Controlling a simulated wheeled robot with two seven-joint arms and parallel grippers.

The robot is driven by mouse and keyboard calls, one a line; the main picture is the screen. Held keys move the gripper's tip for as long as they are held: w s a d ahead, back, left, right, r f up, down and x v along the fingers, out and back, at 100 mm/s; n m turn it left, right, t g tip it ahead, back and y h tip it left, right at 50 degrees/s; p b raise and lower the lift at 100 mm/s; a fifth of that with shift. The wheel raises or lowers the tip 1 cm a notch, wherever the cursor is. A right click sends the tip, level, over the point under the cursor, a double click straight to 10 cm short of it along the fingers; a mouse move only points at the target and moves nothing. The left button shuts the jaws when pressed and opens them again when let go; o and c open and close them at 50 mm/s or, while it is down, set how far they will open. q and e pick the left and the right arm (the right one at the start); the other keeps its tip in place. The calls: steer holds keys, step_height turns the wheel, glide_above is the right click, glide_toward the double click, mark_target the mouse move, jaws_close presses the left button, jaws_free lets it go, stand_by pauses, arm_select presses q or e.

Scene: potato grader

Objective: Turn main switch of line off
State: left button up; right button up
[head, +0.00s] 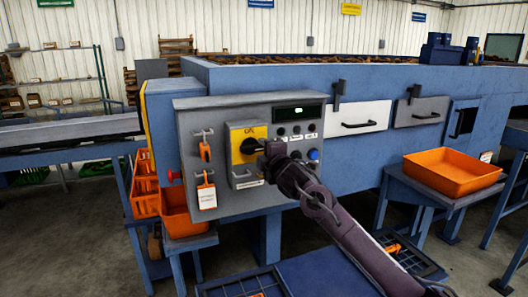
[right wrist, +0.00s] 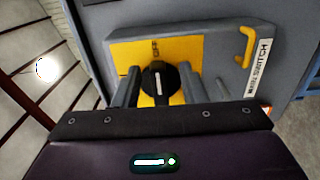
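The main switch is a black rotary knob (head: 250,146) on a yellow plate (head: 240,133), set on the grey control box (head: 222,110). In the right wrist view the knob (right wrist: 160,80) has a white mark pointing along the view's vertical, and the yellow plate (right wrist: 195,52) lies behind it. My right gripper (head: 264,150) is at the knob. In the right wrist view its two dark fingers (right wrist: 161,88) stand apart, one on each side of the knob; I cannot tell whether they touch it. My left gripper is not in view.
Orange crates (head: 182,212) stand below left; an orange tray (head: 452,172) stands at right.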

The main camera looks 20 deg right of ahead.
steer(key=shift+s+f, duration=0.1)
steer(key=shift+s, duration=0.35)
steer(key=s+b, duration=0.2)
steer(key=s, duration=0.5)
steer(key=shift+d, duration=0.15)
